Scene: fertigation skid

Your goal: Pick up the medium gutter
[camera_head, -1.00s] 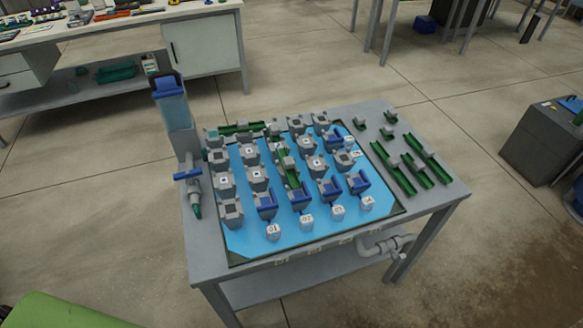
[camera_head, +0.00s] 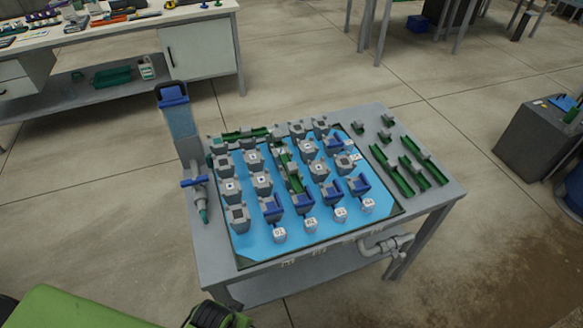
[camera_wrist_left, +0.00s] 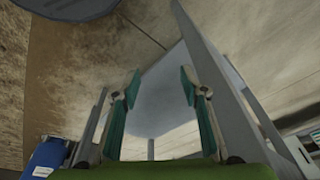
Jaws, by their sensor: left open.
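Green gutters of differing length lie on the right side of the grey table. Three longer ones are a left gutter (camera_head: 391,171), a middle gutter (camera_head: 413,174) and a right gutter (camera_head: 426,159). I cannot tell for certain which is the medium gutter. More green gutters sit on the blue board, at its back (camera_head: 245,133) and middle (camera_head: 293,176). My left gripper (camera_wrist_left: 158,84) is open and empty in the left wrist view, with a grey table-like surface beyond it. My right gripper is not in view.
The blue board (camera_head: 256,241) holds several grey and blue blocks and white numbered pieces. A tall clear column with a blue cap (camera_head: 180,122) stands at the table's left edge. Grey pipes (camera_head: 387,245) stick out at the front. Open floor surrounds the table.

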